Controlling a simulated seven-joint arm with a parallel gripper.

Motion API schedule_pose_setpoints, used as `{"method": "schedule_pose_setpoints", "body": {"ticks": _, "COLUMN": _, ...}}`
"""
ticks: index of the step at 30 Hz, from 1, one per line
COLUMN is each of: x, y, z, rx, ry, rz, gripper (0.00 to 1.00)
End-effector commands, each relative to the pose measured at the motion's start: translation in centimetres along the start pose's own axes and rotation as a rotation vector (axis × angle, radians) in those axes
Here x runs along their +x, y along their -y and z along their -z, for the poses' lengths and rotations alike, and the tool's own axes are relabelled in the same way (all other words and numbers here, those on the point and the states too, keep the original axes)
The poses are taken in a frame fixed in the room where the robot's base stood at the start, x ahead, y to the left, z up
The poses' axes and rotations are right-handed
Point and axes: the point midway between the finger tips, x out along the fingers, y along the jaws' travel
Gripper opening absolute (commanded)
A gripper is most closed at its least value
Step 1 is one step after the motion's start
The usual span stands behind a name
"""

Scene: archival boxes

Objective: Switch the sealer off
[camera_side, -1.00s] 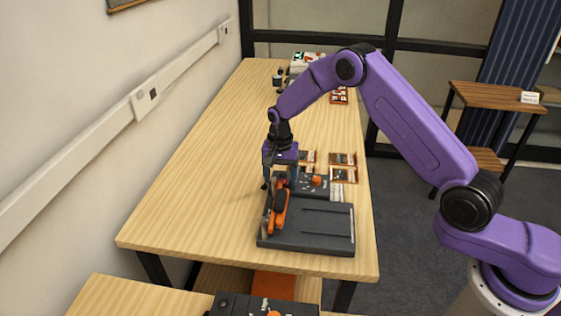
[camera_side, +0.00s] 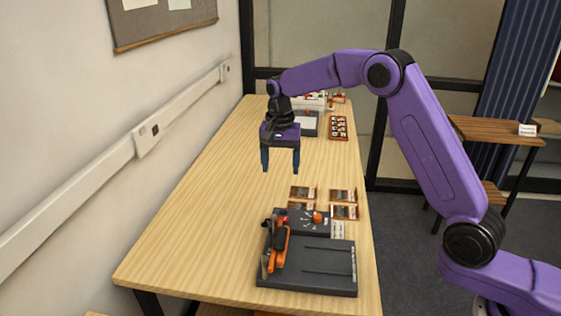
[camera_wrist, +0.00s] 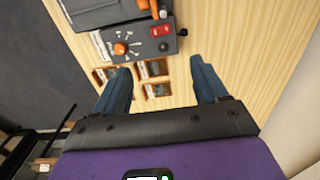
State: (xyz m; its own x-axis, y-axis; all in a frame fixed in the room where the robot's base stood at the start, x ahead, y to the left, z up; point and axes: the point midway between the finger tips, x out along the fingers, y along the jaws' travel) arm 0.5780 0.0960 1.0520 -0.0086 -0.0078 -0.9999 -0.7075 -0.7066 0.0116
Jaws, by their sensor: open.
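The sealer (camera_side: 308,270) is a dark grey machine on the near end of the table, with an orange-and-black arm (camera_side: 277,248) along its left side. Its control panel also shows at the top of the wrist view (camera_wrist: 138,46), with an orange knob (camera_wrist: 120,48) and a red switch (camera_wrist: 160,30). I cannot tell which way the switch is set. My gripper (camera_side: 281,168) is open and empty, pointing down, above the table and beyond the sealer. It is clear of the panel; its fingers also show in the wrist view (camera_wrist: 160,70).
Several small framed cards (camera_side: 344,196) lie just behind the sealer. At the far end are a dark tray of small parts (camera_side: 338,128) and other equipment. The wall with a white rail (camera_side: 100,170) runs along the left. The table's middle is free.

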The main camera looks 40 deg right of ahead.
Motion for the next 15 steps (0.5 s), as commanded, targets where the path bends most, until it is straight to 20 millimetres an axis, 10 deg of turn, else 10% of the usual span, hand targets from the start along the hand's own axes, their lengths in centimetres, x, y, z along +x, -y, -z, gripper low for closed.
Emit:
{"method": "schedule_pose_setpoints", "body": {"ticks": 10, "x": -0.45, "y": -0.01, "z": -0.03, "rx": 0.000, "ry": 0.001, "rz": -0.001, "gripper": 0.72}}
{"method": "schedule_pose_setpoints", "body": {"ticks": 15, "x": 0.00, "y": 0.46, "z": 0.07, "rx": -0.004, "ry": 0.004, "rz": -0.026, "gripper": 0.20}}
